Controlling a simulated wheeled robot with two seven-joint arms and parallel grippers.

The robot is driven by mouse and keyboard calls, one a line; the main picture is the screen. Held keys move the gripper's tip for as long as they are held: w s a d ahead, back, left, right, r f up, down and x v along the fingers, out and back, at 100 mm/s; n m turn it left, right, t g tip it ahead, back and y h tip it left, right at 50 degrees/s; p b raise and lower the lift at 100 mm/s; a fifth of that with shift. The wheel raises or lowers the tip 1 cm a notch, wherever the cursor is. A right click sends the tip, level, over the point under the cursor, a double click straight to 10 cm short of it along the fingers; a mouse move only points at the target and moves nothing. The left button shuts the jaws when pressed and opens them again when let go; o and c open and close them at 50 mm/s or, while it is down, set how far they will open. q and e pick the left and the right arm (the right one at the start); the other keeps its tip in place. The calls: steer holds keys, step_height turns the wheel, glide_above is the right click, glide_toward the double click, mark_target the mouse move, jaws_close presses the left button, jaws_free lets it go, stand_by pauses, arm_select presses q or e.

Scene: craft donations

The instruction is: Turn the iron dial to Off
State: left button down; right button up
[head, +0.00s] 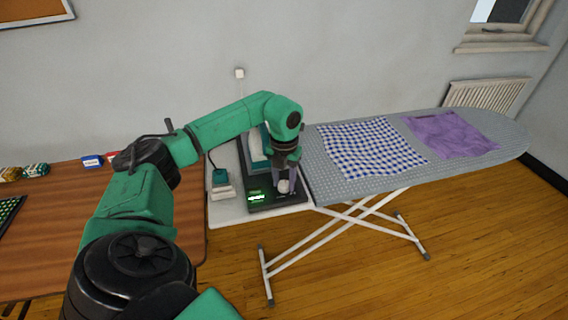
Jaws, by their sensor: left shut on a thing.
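The iron's base (272,205) is a dark unit with a small lit green display (257,197), on the white end of the ironing board. A pale round dial (284,187) shows at its front right. My left gripper (285,180) points down from above and is shut on the dial. The teal and white iron (257,150) stands behind, partly hidden by my left arm. The dial's markings are too small to read. My right gripper is not in view.
The grey dotted ironing board (400,185) carries a blue checked cloth (370,147) and a purple cloth (448,135). A small teal-topped item (221,183) stands left of the base. A wooden table (60,235) is at left.

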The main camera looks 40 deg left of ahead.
arm_select(q)
steer(key=n, duration=0.3)
steer(key=shift+w+r+n, duration=0.15)
steer(key=shift+r+n, duration=0.05)
steer(key=shift+n, duration=0.1)
steer(key=shift+a+n+p, duration=0.1)
steer(key=shift+n+p, duration=0.35)
steer(key=shift+n, duration=1.45)
steer(key=shift+c, duration=2.3)
jaws_free()
steer(key=shift+o, duration=0.2)
steer(key=shift+f, duration=0.1)
